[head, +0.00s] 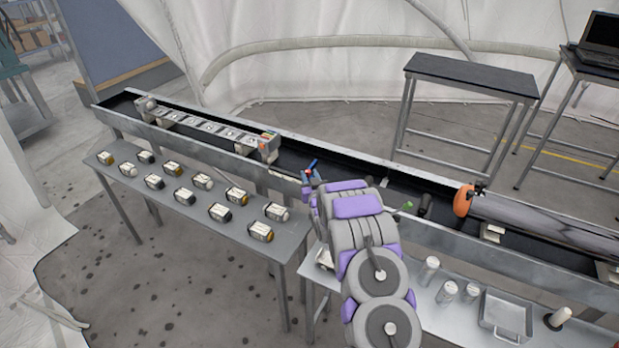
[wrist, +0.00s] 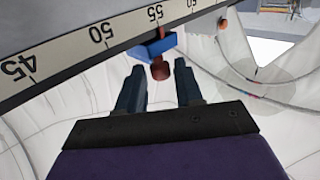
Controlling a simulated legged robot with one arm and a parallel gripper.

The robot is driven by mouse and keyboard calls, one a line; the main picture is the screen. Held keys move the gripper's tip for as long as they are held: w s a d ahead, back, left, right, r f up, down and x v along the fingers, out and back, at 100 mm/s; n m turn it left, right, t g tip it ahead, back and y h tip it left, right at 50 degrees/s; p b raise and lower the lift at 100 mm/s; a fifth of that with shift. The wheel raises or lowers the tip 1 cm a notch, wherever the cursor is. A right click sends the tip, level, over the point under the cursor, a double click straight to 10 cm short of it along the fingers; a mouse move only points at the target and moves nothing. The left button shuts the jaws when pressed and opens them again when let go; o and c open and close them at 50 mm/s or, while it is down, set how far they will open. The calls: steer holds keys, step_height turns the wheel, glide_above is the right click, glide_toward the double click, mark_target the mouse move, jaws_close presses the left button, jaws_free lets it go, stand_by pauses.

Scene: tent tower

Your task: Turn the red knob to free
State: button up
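The red knob (wrist: 158,70) hangs from a blue clamp block (wrist: 152,47) on a rail with a printed scale (wrist: 80,45) in the wrist view. My gripper (wrist: 160,74) is open, with one dark finger on each side of the knob's line. The knob shows in the gap near the fingertips, and I see no clear contact. In the head view a small red part (head: 311,164) and a blue part (head: 306,176) show at the end of my purple and grey arm. The fingers are hard to make out there.
A long dark trough (head: 345,172) crosses the head view, holding a segmented rack (head: 205,128) and a grey cylinder with an orange end (head: 463,200). A table (head: 130,185) with several small jars stands in front. Another table (head: 470,75) stands behind.

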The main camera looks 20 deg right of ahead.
jaws_close()
steer(key=shift+r, duration=0.1)
steer(key=n+y, duration=0.1)
steer(key=y+p, duration=0.1)
steer(key=shift+d+r+n+y, duration=0.2)
steer(key=shift+d+n+y, duration=0.1)
steer(key=shift+d+n, duration=0.1)
steer(key=shift+w+d+f+n+y+p, duration=0.1)
steer(key=shift+n+y+p, duration=0.25)
steer(key=shift+n+y, duration=0.45)
steer(key=shift+d+n+y+p, duration=0.1)
steer(key=shift+n+y+p, duration=0.3)
steer(key=shift+y, duration=1)
steer(key=shift+f, duration=0.1)
steer(key=shift+o, duration=1.6)
jaws_free()
